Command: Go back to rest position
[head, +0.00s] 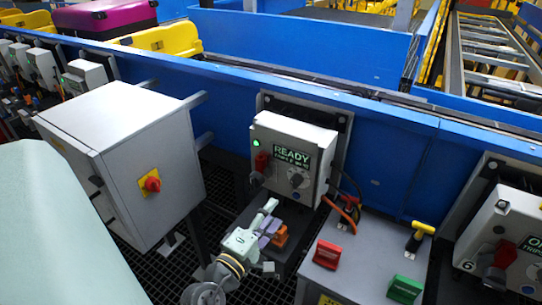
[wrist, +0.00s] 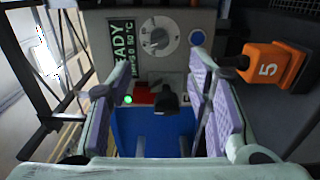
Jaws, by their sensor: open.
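My gripper (head: 268,225) is in front of the grey control box (head: 318,140), low in the middle of the head view. In the wrist view its two fingers with purple pads stand apart, and the gap (wrist: 152,105) between them holds nothing. The control box shows a READY display (head: 291,155), a lit green lamp (head: 256,142), a red switch (head: 262,161) and a dark rotary knob (head: 296,179). The wrist view shows the knob's pale dial (wrist: 153,40) beyond the fingers.
An orange block marked 5 (wrist: 268,68) is close to the right finger. A large grey cabinet (head: 140,165) stands left of my arm. A grey stand (head: 360,262) with red (head: 327,254), green (head: 405,289) and yellow (head: 420,233) handles is at right. The blue conveyor wall (head: 390,145) runs behind.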

